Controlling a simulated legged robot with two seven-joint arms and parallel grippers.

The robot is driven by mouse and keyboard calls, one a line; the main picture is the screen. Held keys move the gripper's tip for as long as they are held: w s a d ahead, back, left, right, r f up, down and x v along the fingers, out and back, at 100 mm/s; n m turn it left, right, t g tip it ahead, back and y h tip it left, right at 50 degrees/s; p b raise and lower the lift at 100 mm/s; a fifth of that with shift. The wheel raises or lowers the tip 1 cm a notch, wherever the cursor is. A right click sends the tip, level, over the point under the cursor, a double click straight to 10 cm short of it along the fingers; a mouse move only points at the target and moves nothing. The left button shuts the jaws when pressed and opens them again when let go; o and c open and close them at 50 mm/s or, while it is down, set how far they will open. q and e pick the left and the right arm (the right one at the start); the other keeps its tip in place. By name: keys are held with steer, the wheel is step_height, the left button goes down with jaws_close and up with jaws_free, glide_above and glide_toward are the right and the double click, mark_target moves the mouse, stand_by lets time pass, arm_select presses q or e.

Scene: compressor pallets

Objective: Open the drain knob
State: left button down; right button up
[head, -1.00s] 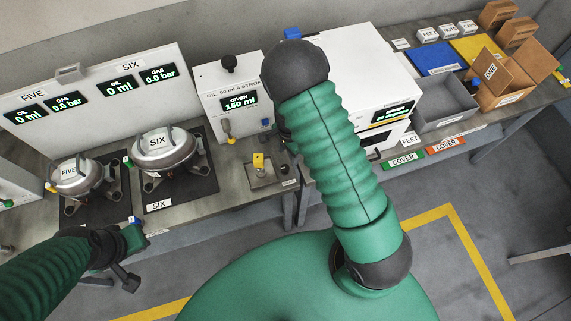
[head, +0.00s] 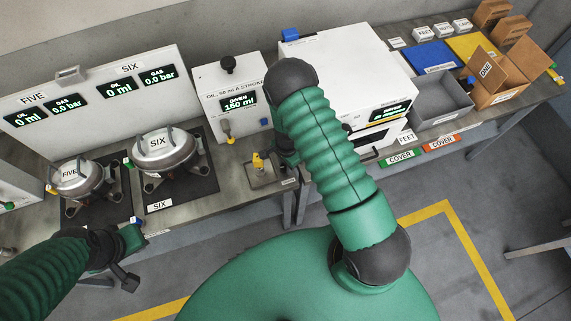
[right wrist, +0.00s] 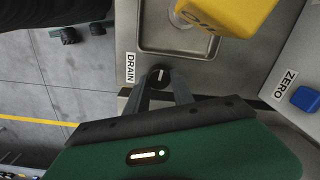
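The black drain knob (right wrist: 160,77) has a white mark and sits beside the DRAIN label (right wrist: 131,67) in the right wrist view. My right gripper (right wrist: 161,80) has its two fingertips on either side of the knob. I cannot tell whether they press on it. In the head view my right gripper (head: 288,150) is dark, close to the drain tray (head: 264,176) and partly hidden by my arm; the knob cannot be made out there. My left gripper (head: 128,240) is off the front of the bench, near the SIX stand; its fingers are unclear.
A blue button (right wrist: 305,99) by a ZERO label is to the right. The oil panel (head: 236,95) and white machine (head: 350,75) stand behind.

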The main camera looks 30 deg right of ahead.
mark_target(285, 167)
steer(key=shift+a, duration=0.3)
jaws_close()
steer(key=shift+w+f+n+b, duration=0.1)
steer(key=shift+f+n+b, duration=0.05)
steer(key=shift+n+b, duration=0.45)
steer(key=o, duration=0.6)
jaws_free()
steer(key=shift+r, duration=0.2)
steer(key=shift+c, duration=0.2)
steer(key=shift+o, duration=1.1)
arm_select(q)
steer(key=shift+a+f, duration=0.45)
steer(key=shift+f, duration=0.05)
arm_select(e)
steer(key=shift+a+r, duration=0.1)
steer(key=shift+a, duration=0.05)
arm_select(q)
steer(key=shift+d+f+b, duration=0.1)
steer(key=shift+f+b, duration=0.65)
steer(key=shift+f, duration=0.15)
arm_select(e)
step_height(285, 167, up, 17)
arm_select(q)
steer(key=shift+d, duration=0.15)
arm_select(e)
steer(key=shift+f, duration=0.25)
